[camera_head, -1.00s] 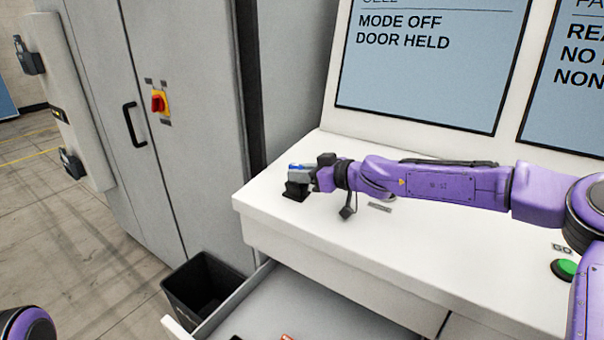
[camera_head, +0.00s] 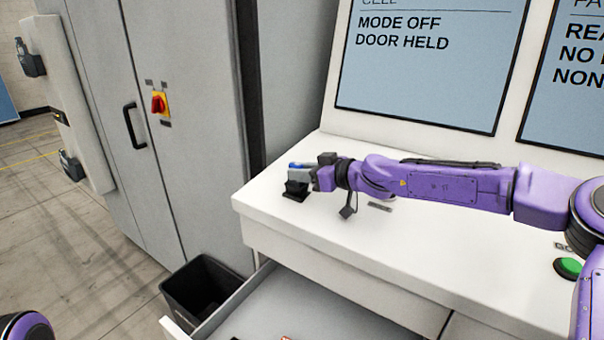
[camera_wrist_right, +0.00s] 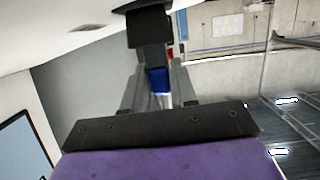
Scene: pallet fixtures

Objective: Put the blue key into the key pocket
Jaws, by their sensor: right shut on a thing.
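My right gripper (camera_head: 300,174) is at the left end of the white console top, shut on the blue key (camera_head: 296,166). Only a small blue part of the key shows in the head view. In the right wrist view the blue key (camera_wrist_right: 158,80) sits between the fingers of the gripper (camera_wrist_right: 157,88). A small black holder, apparently the key pocket (camera_head: 296,190), stands on the console just below the fingers. It also shows in the right wrist view (camera_wrist_right: 150,35), right by the key. I cannot tell whether the key touches it. My left gripper is out of view.
An open drawer (camera_head: 290,312) juts out below the console top (camera_head: 420,240), with a black bin (camera_head: 205,290) to its left. A green button (camera_head: 568,268) is at the right. A grey cabinet (camera_head: 190,100) stands left of the console. The front of the console top is clear.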

